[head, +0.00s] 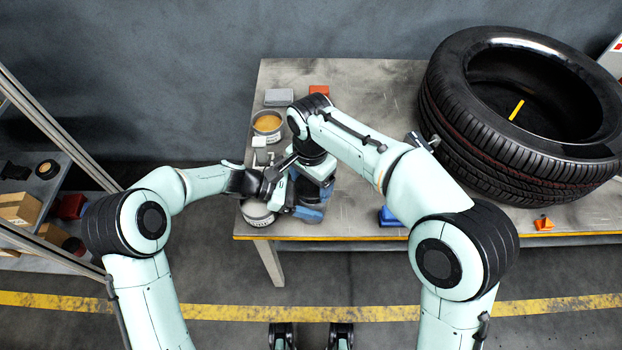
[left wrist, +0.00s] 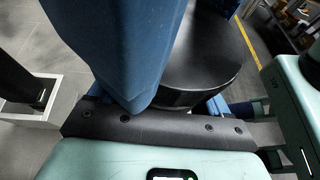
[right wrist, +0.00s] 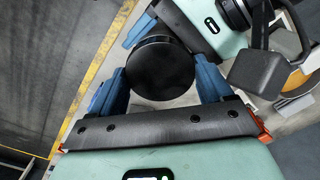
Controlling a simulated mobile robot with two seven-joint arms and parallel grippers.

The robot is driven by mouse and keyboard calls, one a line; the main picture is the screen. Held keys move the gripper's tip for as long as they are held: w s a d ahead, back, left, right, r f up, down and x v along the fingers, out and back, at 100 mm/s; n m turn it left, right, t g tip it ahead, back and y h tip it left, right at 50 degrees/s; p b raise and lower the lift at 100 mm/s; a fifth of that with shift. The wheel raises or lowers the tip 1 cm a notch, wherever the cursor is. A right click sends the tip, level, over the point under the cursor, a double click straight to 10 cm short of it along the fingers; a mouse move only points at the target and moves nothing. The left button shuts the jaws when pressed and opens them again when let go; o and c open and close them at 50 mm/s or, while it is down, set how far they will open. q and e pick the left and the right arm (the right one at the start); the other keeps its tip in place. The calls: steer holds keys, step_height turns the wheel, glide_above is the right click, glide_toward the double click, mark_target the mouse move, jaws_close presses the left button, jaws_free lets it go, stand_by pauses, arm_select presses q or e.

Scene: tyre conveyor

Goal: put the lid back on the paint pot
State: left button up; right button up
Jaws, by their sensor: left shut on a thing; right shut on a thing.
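The open paint pot (head: 268,136) stands at the table's back left with orange-brown paint showing; part of it shows in the right wrist view (right wrist: 299,84). A round black disc (right wrist: 160,68), seemingly the lid, sits between the blue fingers of my right gripper (right wrist: 162,85). It also shows in the left wrist view (left wrist: 207,60), beside a large blue finger of my left gripper. In the head view my left gripper (head: 283,197) and right gripper (head: 310,200) meet over the table's left end. Both look shut on this disc, which is mostly hidden there.
A second round tin (head: 258,215) stands at the front left corner, close under my left gripper. A grey block (head: 278,97) and a red block (head: 319,90) lie at the back. A large tyre (head: 500,130) fills the right. The table's middle (head: 370,88) is clear behind my right arm.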

steer(key=shift+s+f, duration=0.1)
steer(key=shift+f, duration=0.45)
steer(key=shift+d+f, duration=0.1)
steer(key=shift+f, duration=0.15)
steer(key=shift+d+f, duration=0.1)
steer(key=shift+r, duration=0.3)
steer(key=shift+s+a+r, duration=0.15)
steer(key=shift+a+r, duration=0.05)
steer(key=shift+a, duration=0.05)
stand_by(1.1)
